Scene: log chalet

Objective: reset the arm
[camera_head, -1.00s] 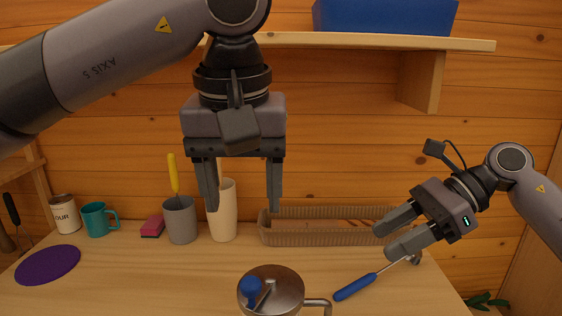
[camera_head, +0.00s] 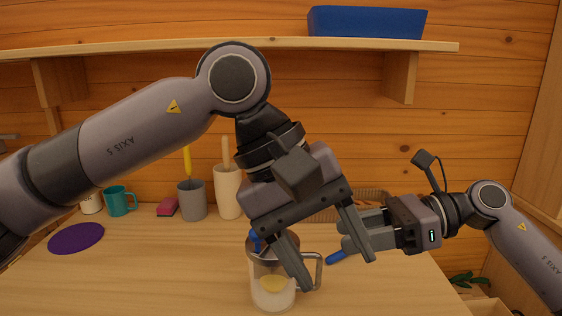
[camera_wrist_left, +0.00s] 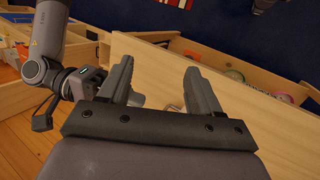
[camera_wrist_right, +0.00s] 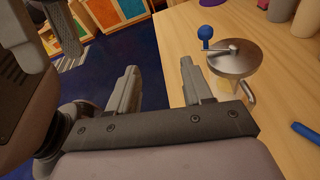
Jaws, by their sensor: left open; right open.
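My left gripper (camera_head: 337,272) is open and tilted, fingers pointing down to the right. It is in front of a clear jar (camera_head: 272,290) with a metal lid and blue crank knob, and hides part of it. In the left wrist view its open fingers (camera_wrist_left: 158,85) have nothing between them. My right gripper (camera_head: 350,236) is open and roughly level, pointing left behind the left gripper's fingers. The right wrist view shows its fingers (camera_wrist_right: 160,85) empty, with the jar's lid (camera_wrist_right: 236,58) beyond them. No contact between the grippers can be made out.
A blue-handled tool (camera_head: 337,259) lies near the right gripper, partly hidden. A purple disc (camera_head: 76,237) lies left. The table's front left is clear.

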